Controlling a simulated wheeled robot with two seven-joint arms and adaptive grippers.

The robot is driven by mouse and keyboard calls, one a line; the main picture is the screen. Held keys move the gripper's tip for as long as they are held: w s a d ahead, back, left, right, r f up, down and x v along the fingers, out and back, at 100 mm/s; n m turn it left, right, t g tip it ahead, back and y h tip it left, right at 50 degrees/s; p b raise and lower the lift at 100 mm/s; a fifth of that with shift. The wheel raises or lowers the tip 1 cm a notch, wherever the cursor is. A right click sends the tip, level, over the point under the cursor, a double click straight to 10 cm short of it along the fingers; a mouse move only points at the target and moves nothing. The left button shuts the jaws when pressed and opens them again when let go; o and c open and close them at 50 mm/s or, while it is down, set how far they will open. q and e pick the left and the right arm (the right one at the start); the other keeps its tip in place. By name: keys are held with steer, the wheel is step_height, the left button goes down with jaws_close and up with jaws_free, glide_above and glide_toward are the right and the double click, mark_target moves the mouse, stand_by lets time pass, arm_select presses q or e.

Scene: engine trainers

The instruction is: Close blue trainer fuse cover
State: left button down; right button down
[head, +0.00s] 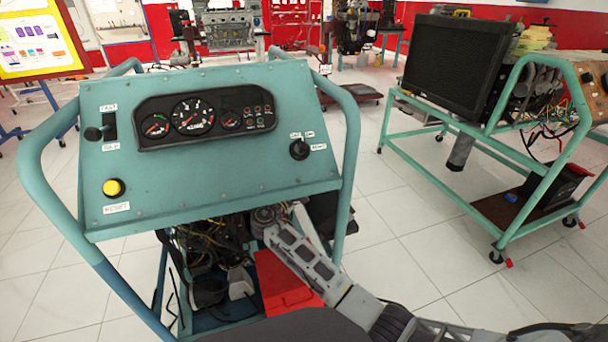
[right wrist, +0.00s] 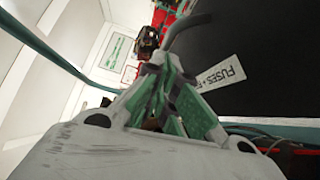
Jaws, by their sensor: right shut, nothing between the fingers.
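The blue trainer (head: 220,172) stands at the left in the head view, with gauges and switches on its sloped panel. In the right wrist view a large dark flat surface (right wrist: 285,60) bears a white label (right wrist: 222,72) reading "FUSES +", cut off after that. It may be the fuse cover; I cannot tell whether it is open. My right gripper (right wrist: 165,75) is shut and empty, beside the label's left end; contact cannot be told. In the head view my right arm reaches under the panel, which hides the gripper. My left gripper is not in view.
A red box (head: 285,287) and wiring (head: 215,243) sit under the panel, close to my right arm. The trainer's tube frame (head: 350,150) runs along the panel's right side. A second green-framed trainer (head: 455,125) stands at the right. Tiled floor (head: 395,235) between them is free.

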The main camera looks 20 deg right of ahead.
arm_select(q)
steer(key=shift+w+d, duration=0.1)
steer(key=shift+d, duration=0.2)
arm_select(e)
steer(key=shift+d, duration=0.1)
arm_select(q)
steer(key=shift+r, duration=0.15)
arm_select(e)
steer(key=shift+d+r, duration=0.1)
steer(key=shift+d, duration=0.05)
